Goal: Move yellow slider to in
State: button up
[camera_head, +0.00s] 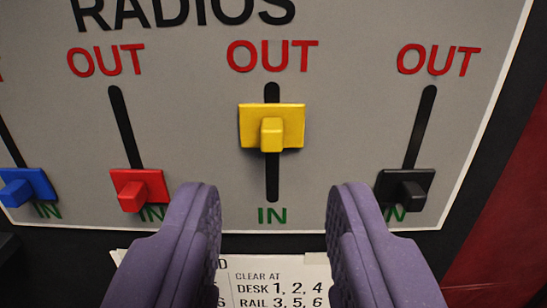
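The yellow slider (287,128) sits on a vertical black slot (272,182) in the grey panel, a little above the slot's middle. A red OUT label (272,56) is above it and a green IN label (272,215) is below it. Its square knob sticks out toward me. My gripper (272,215) is open, with two purple fingers spread wide. The fingertips appear below the yellow slider, one on each side of its slot, with nothing between them but panel.
A red slider (140,188) and a blue slider (26,186) stand to the left, a black slider (405,188) to the right, all low by their IN labels. The left and right fingertips appear near the red and black sliders. A printed card (275,283) lies below the panel.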

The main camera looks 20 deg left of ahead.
aim_at(272, 139)
jog(key=p+x, duration=0.1)
jog(key=x, duration=0.5)
jog(key=shift+w, duration=0.1)
grip_shut()
dwell(1.2)
